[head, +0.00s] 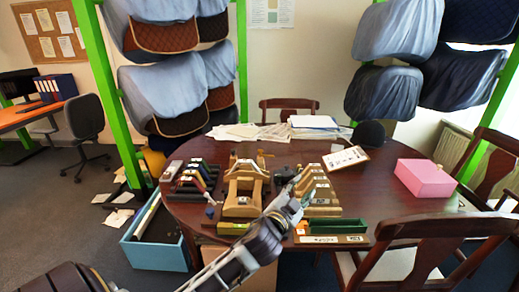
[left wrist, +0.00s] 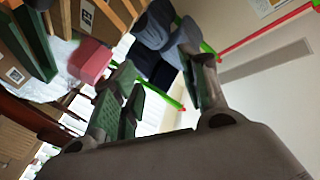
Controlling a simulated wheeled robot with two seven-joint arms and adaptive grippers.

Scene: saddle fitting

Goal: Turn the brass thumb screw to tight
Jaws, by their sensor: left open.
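A wooden saddle stand (head: 243,190) sits near the middle of the round table. A small brass-coloured piece (head: 262,158) shows just behind it; it is too small to tell whether this is the brass thumb screw or how it is turned. My left gripper (head: 286,174) is above the table, just right of the stand and apart from the brass-coloured piece in the picture. In the left wrist view my left gripper (left wrist: 157,62) is open, its fingers wide apart with nothing between them. No thumb screw shows in the left wrist view. My right gripper is out of view.
A stepped wooden rack (head: 321,200) stands right of the gripper, and a dark rack (head: 194,178) stands left. A green tray (head: 338,226) lies at the front edge. A pink box (head: 425,178) is at the right. Chairs (head: 430,250) surround the table (head: 385,200), whose right part has free room.

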